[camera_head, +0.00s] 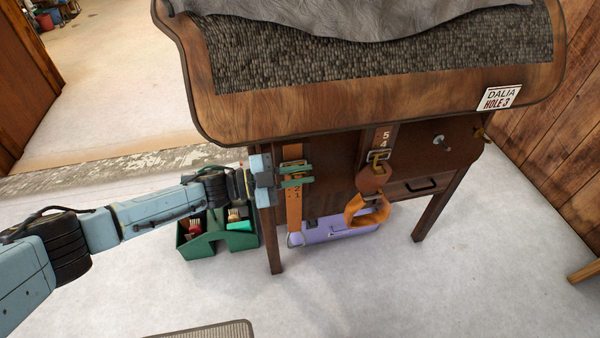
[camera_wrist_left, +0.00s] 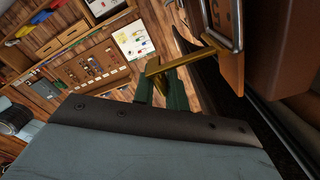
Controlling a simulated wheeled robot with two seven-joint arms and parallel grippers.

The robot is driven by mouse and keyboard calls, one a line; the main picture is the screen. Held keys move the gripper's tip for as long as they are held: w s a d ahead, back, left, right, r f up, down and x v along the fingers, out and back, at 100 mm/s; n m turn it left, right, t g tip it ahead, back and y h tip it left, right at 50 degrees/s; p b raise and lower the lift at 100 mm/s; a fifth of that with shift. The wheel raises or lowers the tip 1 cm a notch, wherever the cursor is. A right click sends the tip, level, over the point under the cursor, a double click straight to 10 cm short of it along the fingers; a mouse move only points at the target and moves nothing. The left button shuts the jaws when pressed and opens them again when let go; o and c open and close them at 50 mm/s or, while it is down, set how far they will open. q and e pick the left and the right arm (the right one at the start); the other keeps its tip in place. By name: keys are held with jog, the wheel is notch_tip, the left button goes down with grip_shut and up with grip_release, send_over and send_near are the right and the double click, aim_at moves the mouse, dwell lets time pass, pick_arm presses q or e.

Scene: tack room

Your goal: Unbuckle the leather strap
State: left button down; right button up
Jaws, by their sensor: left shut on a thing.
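The leather strap (camera_head: 294,210) is orange-brown and hangs at the left front of the wooden stand, with numbers on its lower part. A metal buckle (camera_head: 293,163) sits near its top. My left gripper (camera_head: 296,176) reaches in from the left, with its green fingers across the strap just below the buckle. My right gripper is not in view.
A second strap with a buckle (camera_head: 377,156) and a looped orange end (camera_head: 368,207) hangs to the right. A lilac box (camera_head: 340,230) lies under the stand (camera_head: 300,110). A green grooming caddy (camera_head: 205,246) stands on the floor at left. Open floor lies in front.

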pick_arm(q)
jog(key=shift+w+a+r+n, duration=0.25)
jog(key=shift+w+r+n, duration=0.05)
jog(key=shift+w+n, duration=0.15)
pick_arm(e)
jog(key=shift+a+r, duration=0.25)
pick_arm(q)
jog(key=c, duration=1.6)
grip_release()
jog(key=shift+f, duration=0.1)
jog(key=shift+o, duration=0.2)
jog(key=shift+s+f, duration=0.1)
jog(key=shift+s, duration=0.1)
jog(key=p+v, duration=0.1)
jog(key=v, duration=1.2)
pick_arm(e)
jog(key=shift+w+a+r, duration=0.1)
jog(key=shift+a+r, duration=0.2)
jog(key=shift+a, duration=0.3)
pick_arm(q)
jog(key=shift+a, duration=0.1)
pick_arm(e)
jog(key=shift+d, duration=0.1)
